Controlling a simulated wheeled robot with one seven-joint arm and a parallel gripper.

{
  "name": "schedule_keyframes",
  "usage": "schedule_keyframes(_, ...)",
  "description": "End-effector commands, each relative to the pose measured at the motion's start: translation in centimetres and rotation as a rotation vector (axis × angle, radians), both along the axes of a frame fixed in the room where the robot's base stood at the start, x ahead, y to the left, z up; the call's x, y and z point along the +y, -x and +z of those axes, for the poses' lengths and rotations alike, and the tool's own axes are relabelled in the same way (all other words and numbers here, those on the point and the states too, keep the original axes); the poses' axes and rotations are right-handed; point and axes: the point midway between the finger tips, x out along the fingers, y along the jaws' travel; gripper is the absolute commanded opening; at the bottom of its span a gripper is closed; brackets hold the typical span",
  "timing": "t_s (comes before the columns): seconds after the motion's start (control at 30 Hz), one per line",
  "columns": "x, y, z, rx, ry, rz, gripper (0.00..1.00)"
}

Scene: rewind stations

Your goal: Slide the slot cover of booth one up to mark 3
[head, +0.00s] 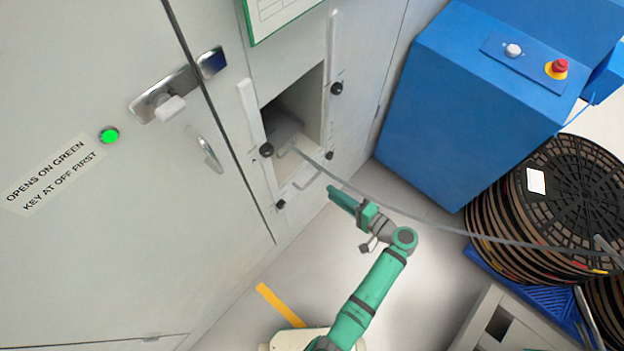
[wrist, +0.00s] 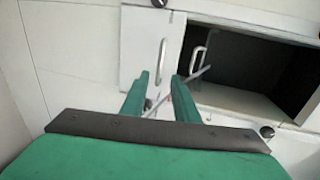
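The slot cover (head: 291,180) is a pale panel low between two white rails, with the slot opening (head: 309,98) uncovered above it. Its bar handle (head: 308,182) faces out. In the wrist view the cover (wrist: 140,38) and its handle (wrist: 161,62) lie left of the dark opening (wrist: 235,65). A second handle (wrist: 198,57) shows at the opening. My gripper (head: 338,194) is in front of and right of the cover, apart from it. In the wrist view my gripper (wrist: 160,90) is open and empty, its fingers towards the handle. The mark numbers are too small to read.
A grey strip (head: 400,211) runs from the slot past my gripper to stacked reels (head: 575,190) at right. Black knobs (head: 337,88) sit along the rails. A blue cabinet (head: 450,110) stands right of the slot; a door (head: 100,230) is at left. Some floor is clear.

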Motion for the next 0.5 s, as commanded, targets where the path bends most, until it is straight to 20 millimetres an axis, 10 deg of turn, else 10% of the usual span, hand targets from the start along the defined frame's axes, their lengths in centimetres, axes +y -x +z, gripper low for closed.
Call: schedule_keyframes(0.5, 5.7, -5.4, -1.6, 0.001, 0.002, 0.003, 0.28)
